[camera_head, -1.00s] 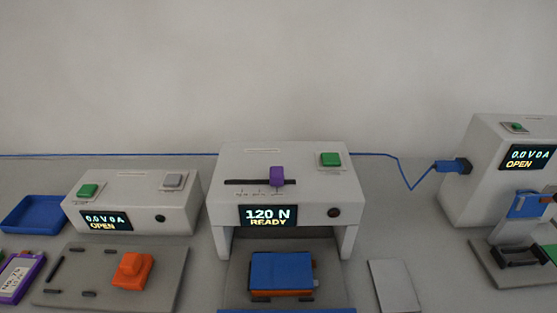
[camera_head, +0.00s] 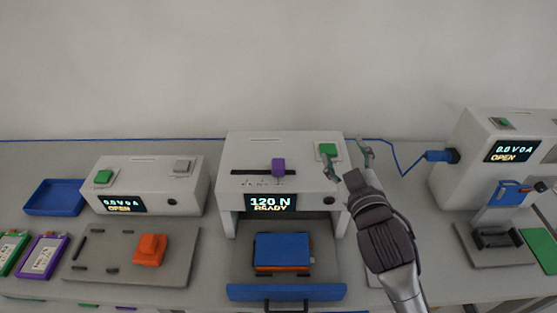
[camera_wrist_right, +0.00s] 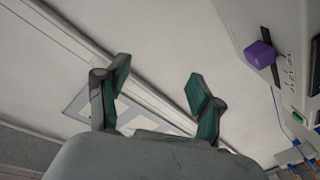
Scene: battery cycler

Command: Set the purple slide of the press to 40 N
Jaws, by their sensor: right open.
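The press (camera_head: 236,205) is a white box with a display that reads "120 N READY". Its purple slide (camera_head: 278,167) sits toward the right end of a dark slot on the top face. My right gripper (camera_head: 346,152) is open and empty, to the right of the slide, over the right end of the press top near the green button (camera_head: 328,149). In the right wrist view its two green-padded fingers (camera_wrist_right: 155,95) stand apart, and the purple slide (camera_wrist_right: 260,54) shows at the upper right, away from them. My left gripper is not in view.
A drawer with a blue front (camera_head: 286,292) holds a blue and orange block (camera_head: 282,250) under the press. A white unit reading "OPEN" (camera_head: 150,190) stands left, another (camera_head: 470,150) right with a blue cable. The space above the press's left part is clear.

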